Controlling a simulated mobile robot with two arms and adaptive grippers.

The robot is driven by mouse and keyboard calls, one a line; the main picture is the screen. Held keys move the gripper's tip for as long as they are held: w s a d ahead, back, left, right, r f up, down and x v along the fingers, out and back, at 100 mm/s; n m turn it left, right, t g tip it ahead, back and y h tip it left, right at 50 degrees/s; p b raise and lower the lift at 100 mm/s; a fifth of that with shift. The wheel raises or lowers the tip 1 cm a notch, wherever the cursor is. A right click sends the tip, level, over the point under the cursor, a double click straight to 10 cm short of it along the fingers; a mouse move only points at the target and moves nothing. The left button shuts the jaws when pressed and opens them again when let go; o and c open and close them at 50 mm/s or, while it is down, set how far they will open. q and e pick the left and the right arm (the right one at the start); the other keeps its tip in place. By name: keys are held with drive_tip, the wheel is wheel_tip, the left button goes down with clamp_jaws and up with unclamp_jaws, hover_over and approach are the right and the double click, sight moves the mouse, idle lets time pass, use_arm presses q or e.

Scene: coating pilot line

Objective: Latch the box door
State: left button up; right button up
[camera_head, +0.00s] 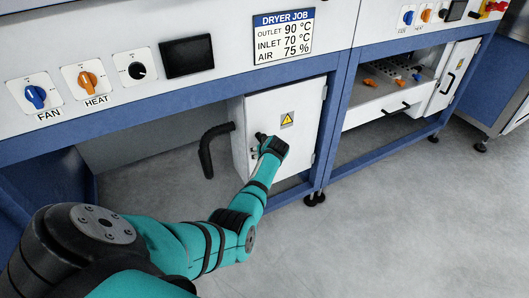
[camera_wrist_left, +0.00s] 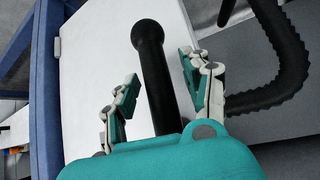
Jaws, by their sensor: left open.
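The box door (camera_head: 298,101) is a white panel with a yellow warning triangle, under the dryer panel. It looks closed or nearly so; I cannot tell whether it is latched. My left gripper (camera_head: 259,151) is at the door's left edge and hides much of the latch there. In the left wrist view the white door (camera_wrist_left: 105,45) lies behind a black latch handle (camera_wrist_left: 149,60) with a rounded end. The open fingers of my left gripper (camera_wrist_left: 157,85) stand on either side of this handle, with gaps visible. My right gripper is not in view.
A black bent hose (camera_head: 206,150) leaves the box's left side, close to my left gripper; it also shows in the left wrist view (camera_wrist_left: 290,65). Blue frame legs (camera_head: 333,125) stand right of the door. The grey floor in front (camera_head: 380,220) is clear.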

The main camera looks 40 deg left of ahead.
use_arm(q)
drive_tip(key=v, duration=1.1)
drive_tip(key=shift+s+d+r, duration=0.2)
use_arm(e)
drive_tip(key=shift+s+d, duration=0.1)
